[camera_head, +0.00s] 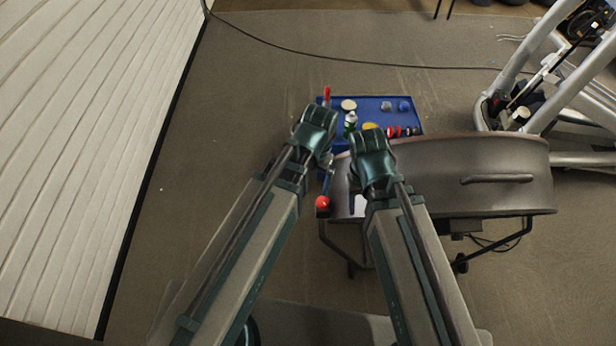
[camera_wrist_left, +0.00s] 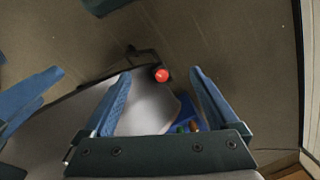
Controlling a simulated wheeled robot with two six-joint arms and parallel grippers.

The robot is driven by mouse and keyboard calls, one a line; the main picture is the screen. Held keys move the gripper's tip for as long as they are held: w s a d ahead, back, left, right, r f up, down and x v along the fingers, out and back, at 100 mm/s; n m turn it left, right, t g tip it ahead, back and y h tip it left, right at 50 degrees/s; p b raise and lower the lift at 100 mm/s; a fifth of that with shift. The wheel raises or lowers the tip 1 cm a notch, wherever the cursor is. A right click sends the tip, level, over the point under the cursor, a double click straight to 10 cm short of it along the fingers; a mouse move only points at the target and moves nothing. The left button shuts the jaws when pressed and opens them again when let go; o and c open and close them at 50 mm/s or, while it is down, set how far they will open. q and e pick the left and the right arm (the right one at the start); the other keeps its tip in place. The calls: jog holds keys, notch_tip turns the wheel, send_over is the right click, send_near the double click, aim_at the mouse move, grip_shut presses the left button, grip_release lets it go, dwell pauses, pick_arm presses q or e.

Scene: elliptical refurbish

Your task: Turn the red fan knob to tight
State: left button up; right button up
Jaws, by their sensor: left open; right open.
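The red fan knob (camera_head: 322,203) is a small round red ball at the left end of the large grey drum-shaped body (camera_head: 500,180) of the elliptical. In the left wrist view the red knob (camera_wrist_left: 162,75) appears between the two fingertips, with a visible gap to each. My left gripper (camera_head: 326,165) is open and empty, just above the knob in the head picture; its distance from the knob is hard to tell. My right gripper (camera_head: 372,158) is over the drum's left part, to the right of the knob. Its fingers are mostly hidden by its own wrist.
A blue tray (camera_head: 340,98) with several small coloured items and a red-tipped tool (camera_head: 327,92) lies behind the grippers. Silver frame tubes (camera_head: 540,60) stand at the right. A white slatted panel (camera_head: 80,140) is at the left. The floor between panel and arms is clear.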

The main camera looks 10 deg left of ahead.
dwell(0.4)
pick_arm(q)
jog(key=m+b, duration=1)
jog(key=b, duration=0.6)
send_over(323, 201)
notch_tip(323, 201, down, 16)
jog(key=shift+r+h, duration=0.25)
jog(key=shift+h, duration=0.15)
notch_tip(323, 201, down, 14)
jog(key=b, duration=1.3)
jog(key=shift+r, duration=0.1)
